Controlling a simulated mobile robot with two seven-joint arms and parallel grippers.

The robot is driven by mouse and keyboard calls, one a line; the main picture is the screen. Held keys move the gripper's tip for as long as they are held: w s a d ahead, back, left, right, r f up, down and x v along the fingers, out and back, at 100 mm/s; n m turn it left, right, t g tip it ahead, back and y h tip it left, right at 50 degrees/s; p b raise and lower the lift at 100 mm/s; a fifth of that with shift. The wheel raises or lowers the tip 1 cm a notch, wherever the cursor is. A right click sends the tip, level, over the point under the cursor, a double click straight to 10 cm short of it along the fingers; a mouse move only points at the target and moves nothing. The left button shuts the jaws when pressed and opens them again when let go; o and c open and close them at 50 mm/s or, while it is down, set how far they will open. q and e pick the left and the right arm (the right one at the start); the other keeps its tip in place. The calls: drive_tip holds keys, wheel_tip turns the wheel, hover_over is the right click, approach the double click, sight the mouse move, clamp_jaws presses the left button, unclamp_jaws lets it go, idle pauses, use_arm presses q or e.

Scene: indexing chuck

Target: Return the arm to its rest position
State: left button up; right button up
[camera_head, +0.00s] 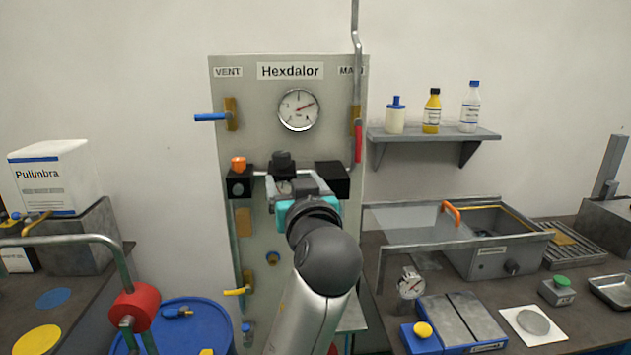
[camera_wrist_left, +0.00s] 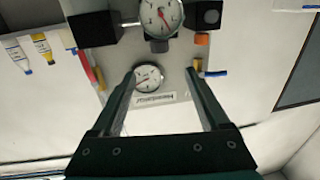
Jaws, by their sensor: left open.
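My left arm (camera_head: 318,300) reaches up from the bottom middle of the head view. Its open gripper (camera_head: 297,184) is in front of the grey Hexdalor panel (camera_head: 330,80), near the black blocks and a small gauge. In the left wrist view the two dark fingers (camera_wrist_left: 162,80) stand apart with nothing held between them. The panel appears upside down there, with the large round gauge (camera_wrist_left: 148,78) seen between the fingers and the small gauge (camera_wrist_left: 160,14) above. The gripper and forearm hide part of the panel's lower half. My right gripper is not in view.
The panel carries an orange knob (camera_head: 238,163), a blue-handled valve (camera_head: 211,117) and a red handle (camera_head: 358,143). A shelf (camera_head: 440,134) with bottles is at right. A blue drum (camera_head: 190,335) and red wheel (camera_head: 135,307) are at lower left. A glass-sided basin (camera_head: 495,262) stands on the right bench.

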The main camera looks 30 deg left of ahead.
use_arm(q)
drive_tip(key=s+d+f+m+g+h, duration=0.25)
drive_tip(key=s+f, duration=0.25)
drive_tip(key=f, duration=0.5)
drive_tip(key=s+d+f+m+g+h, duration=0.25)
drive_tip(key=s+f, duration=0.25)
drive_tip(key=f, duration=0.4)
drive_tip(key=s+d+f+m+g+h, duration=0.1)
drive_tip(key=s+f+m+h, duration=0.3)
drive_tip(key=f, duration=0.6)
drive_tip(key=s+d+f+g+h, duration=0.1)
drive_tip(key=s+d+f+g, duration=0.2)
drive_tip(key=s, duration=0.4)
drive_tip(key=s+d+f+g+h, duration=0.2)
drive_tip(key=s+f, duration=0.3)
drive_tip(key=s, duration=0.2)
wheel_tip(320, 180, down, 28)
drive_tip(key=s+m+b, duration=0.1)
drive_tip(key=s+b, duration=0.1)
drive_tip(key=b, duration=0.5)
drive_tip(key=s+a+f+g+b, duration=0.2)
drive_tip(key=s+f+b, duration=0.3)
drive_tip(key=s+f, duration=1)
wheel_tip(320, 180, down, 4)
drive_tip(key=shift+a+r+y, duration=0.1)
drive_tip(key=shift+a+y, duration=0.2)
drive_tip(key=shift+a, duration=0.1)
